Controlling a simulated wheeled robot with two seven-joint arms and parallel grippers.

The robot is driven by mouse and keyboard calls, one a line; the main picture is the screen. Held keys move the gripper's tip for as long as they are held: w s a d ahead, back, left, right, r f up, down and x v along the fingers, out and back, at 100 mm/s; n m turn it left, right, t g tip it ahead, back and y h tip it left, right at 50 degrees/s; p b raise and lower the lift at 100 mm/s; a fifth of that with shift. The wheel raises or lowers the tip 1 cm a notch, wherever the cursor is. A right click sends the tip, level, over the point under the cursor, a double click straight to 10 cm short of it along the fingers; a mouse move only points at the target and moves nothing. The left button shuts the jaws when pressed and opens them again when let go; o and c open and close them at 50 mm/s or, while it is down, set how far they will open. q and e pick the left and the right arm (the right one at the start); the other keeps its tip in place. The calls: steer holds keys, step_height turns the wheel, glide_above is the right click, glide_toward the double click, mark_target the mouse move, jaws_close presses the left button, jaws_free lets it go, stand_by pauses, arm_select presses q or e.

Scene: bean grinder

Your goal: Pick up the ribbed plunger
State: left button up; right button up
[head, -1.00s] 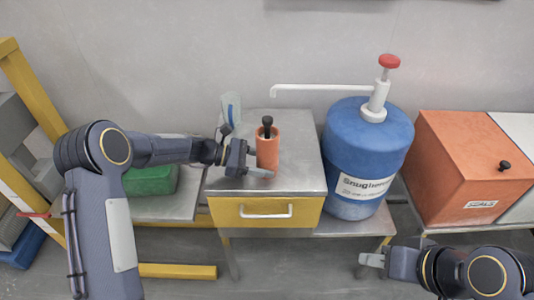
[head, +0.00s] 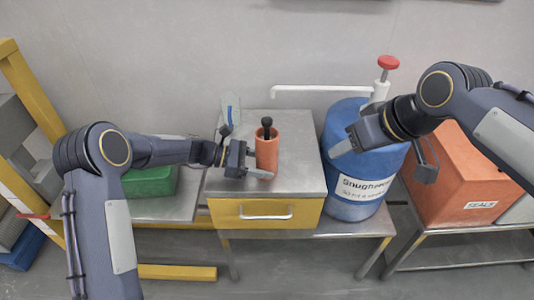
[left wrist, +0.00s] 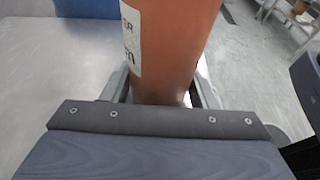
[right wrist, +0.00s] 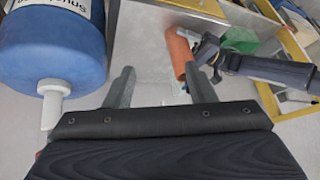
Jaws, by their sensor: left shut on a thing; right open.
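The black ribbed plunger (head: 267,126) stands upright in the top of the orange cylinder (head: 267,155), with only its upper part showing. The cylinder stands on the metal-topped cabinet. My left gripper (head: 262,163) is shut on the cylinder's lower part. The left wrist view shows the cylinder (left wrist: 172,40) between its fingers, with part of a white label. My right gripper (head: 340,150) is open and empty, in front of the blue drum and right of the cylinder. In the right wrist view the cylinder (right wrist: 178,50) lies beyond its fingers; I cannot make out the plunger there.
The blue drum (head: 350,188) has a red-topped pump with a white spout (head: 320,88) reaching left behind the cylinder. The metal cabinet top (head: 305,165) is otherwise largely clear, above a yellow drawer (head: 240,213). An orange box (head: 470,185) is at right, a green box (head: 150,182) at left.

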mark_target(268, 120)
steer(key=w+a+r+n, duration=0.4)
steer(key=w+a, duration=0.6)
steer(key=a, duration=0.1)
steer(key=x, duration=0.6)
steer(key=shift+w+a+r, duration=0.15)
steer(key=shift+w+a, duration=0.05)
steer(key=shift+a, duration=0.1)
steer(key=x, duration=0.6)
steer(key=shift+a+f, duration=0.15)
steer(key=shift+f, duration=0.1)
steer(key=shift+r, duration=0.1)
jaws_close()
